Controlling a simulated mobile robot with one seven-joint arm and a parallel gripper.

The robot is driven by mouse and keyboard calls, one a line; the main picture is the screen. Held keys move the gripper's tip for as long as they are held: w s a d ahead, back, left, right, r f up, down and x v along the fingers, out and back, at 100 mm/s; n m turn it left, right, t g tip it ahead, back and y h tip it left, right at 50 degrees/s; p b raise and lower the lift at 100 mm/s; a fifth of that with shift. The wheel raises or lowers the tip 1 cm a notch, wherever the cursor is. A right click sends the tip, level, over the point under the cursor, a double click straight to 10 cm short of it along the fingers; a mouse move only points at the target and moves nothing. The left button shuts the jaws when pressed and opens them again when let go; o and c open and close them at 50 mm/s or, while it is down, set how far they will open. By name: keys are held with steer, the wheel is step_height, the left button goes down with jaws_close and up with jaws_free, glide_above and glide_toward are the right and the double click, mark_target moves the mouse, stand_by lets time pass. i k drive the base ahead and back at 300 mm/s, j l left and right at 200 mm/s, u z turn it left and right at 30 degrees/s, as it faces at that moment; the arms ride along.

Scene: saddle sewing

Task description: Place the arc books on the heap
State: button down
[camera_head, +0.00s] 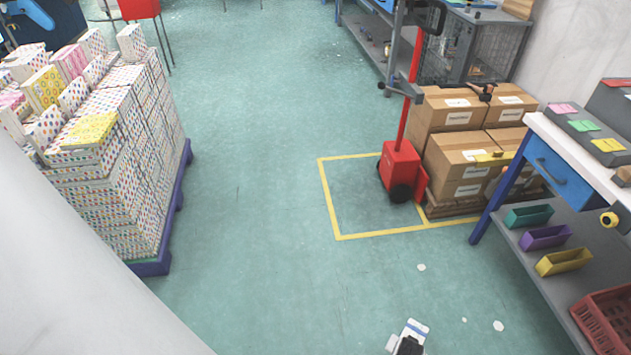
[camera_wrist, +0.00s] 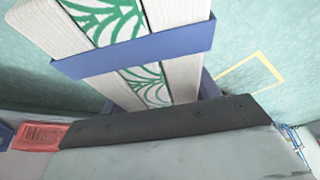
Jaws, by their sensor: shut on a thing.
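The arc books (camera_wrist: 110,25) fill the upper part of the wrist view as pale blocks with a green arc pattern between them and a blue band across. In the head view a small white piece with a blue mark, which looks like the books (camera_head: 415,327), shows at the bottom edge. My gripper (camera_head: 408,346) is dark there and cut off by the frame. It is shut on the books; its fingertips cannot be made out. The heap (camera_head: 105,170) is a tall stack of dotted, patterned books at the left, well apart from my gripper.
The heap stands on a blue pallet (camera_head: 152,267). A red pallet truck (camera_head: 400,165) and cardboard boxes (camera_head: 462,150) stand at the right. A workbench (camera_head: 565,150) with coloured bins lines the right edge. The green floor (camera_head: 250,180) between is clear.

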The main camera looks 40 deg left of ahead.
mark_target(104, 100)
steer(key=i+j+u, duration=0.15)
steer(key=u, duration=0.3)
steer(key=i+j+u, duration=0.2)
steer(key=u, duration=0.3)
steer(key=i+j+u, duration=0.1)
steer(key=u, duration=0.35)
steer(key=i+u, duration=0.3)
steer(key=i+l+u, duration=0.4)
steer(key=i, duration=0.2)
steer(key=i+u, duration=0.1)
steer(key=i, duration=0.25)
steer(key=i+l, duration=0.5)
steer(key=i, duration=0.2)
